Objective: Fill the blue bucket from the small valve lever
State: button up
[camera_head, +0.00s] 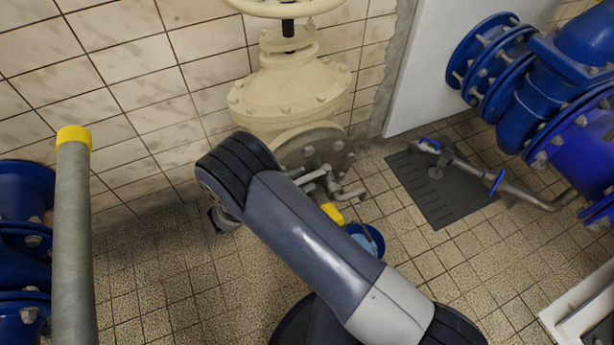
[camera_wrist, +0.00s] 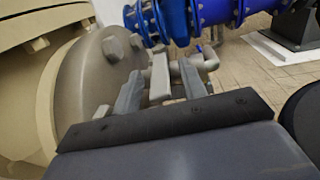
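The blue bucket (camera_head: 374,236) stands on the floor in the head view, partly hidden behind my arm, with light blue showing inside. A yellow piece (camera_head: 333,213) shows just beside it; I cannot tell what it belongs to. Above it, a small metal pipe fitting (camera_head: 350,192) stands out from the large flange (camera_head: 312,150). In the wrist view, my gripper (camera_wrist: 161,90) has its fingers apart beside the flange (camera_wrist: 90,90). A pale grey upright piece (camera_wrist: 160,76), perhaps the small valve lever, shows between the fingers, with gaps on both sides. A pipe elbow (camera_wrist: 207,61) is behind it.
A cream valve body (camera_head: 290,85) stands against the tiled wall. Blue pipes (camera_head: 570,110) fill the right, and a dark floor grate (camera_head: 440,190) lies before them. A grey post (camera_head: 74,230) with a yellow cap is at left. Tiled floor is clear at lower left.

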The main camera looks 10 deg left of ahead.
jog(key=v, duration=0.8)
jog(key=shift+s+p, duration=0.15)
jog(key=shift+p, duration=0.15)
